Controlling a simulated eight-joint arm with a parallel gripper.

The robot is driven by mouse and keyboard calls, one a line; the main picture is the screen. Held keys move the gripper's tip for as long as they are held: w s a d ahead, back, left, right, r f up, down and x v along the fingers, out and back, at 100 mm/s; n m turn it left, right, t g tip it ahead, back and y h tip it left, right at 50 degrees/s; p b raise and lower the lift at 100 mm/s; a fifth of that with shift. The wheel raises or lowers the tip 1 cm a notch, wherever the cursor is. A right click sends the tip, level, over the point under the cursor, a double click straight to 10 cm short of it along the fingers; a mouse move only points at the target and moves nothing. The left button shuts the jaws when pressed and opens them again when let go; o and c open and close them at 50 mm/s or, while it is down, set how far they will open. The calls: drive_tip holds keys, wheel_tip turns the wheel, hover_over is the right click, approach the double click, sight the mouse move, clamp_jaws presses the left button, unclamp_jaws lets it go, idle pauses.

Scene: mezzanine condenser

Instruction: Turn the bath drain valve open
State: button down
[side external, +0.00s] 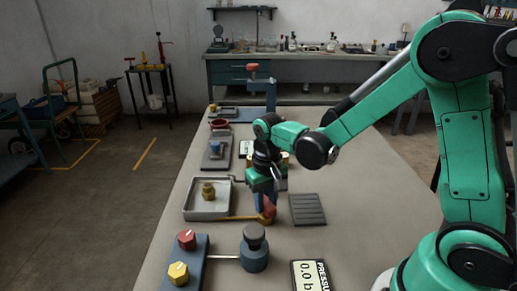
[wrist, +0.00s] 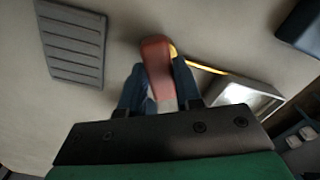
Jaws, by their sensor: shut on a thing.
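The bath drain valve is a brass fitting (side external: 264,218) with a red lever handle (side external: 269,207). A thin brass pipe (side external: 240,218) joins it to the shallow metal bath (side external: 222,213), which has a brass piece (side external: 208,191) standing in it. My gripper (side external: 264,203) points down at the valve. In the wrist view its blue fingers (wrist: 160,80) are shut on the red lever handle (wrist: 154,57), one on each side. The brass body behind the lever is mostly hidden there. The bath (wrist: 240,95) shows at the right of the wrist view.
A grey ribbed pad (side external: 308,209) lies right of the valve. In front stand a blue-grey cylinder (side external: 254,252), a blue block with red (side external: 186,239) and yellow (side external: 178,273) knobs, and a pressure display (side external: 310,275). More fixtures line the table behind. The table's right side is clear.

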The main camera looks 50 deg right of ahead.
sight(266, 201)
drive_tip(key=n, duration=0.6)
drive_tip(key=shift+n, duration=0.3)
drive_tip(key=n, duration=0.5)
drive_tip(key=shift+n, duration=0.4)
drive_tip(key=c, duration=0.6)
unclamp_jaws()
drive_tip(key=shift+r, duration=2.8)
